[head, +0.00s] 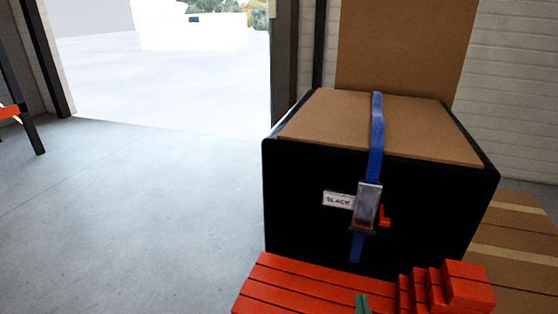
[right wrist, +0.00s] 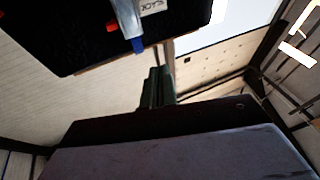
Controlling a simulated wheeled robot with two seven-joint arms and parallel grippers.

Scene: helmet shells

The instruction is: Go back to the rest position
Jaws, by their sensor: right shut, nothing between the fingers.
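My right gripper (head: 362,304) shows only as dark green fingertips at the bottom edge of the head view, in front of the red slats. In the right wrist view its dark green fingers (right wrist: 157,88) are together and hold nothing. They are apart from the black box (head: 310,220). A blue strap (head: 376,130) runs over the box's cardboard top and down its front through a metal buckle (head: 367,203). A label reading "SLACK" (head: 338,200) is left of the buckle. My left gripper is not in view.
The box stands behind a red slatted platform (head: 300,285) with red stepped blocks (head: 468,287) at its right. Cardboard (head: 520,235) lies to the right, and a tall brown panel (head: 405,45) stands behind. The grey floor (head: 140,210) on the left is clear towards a bright doorway.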

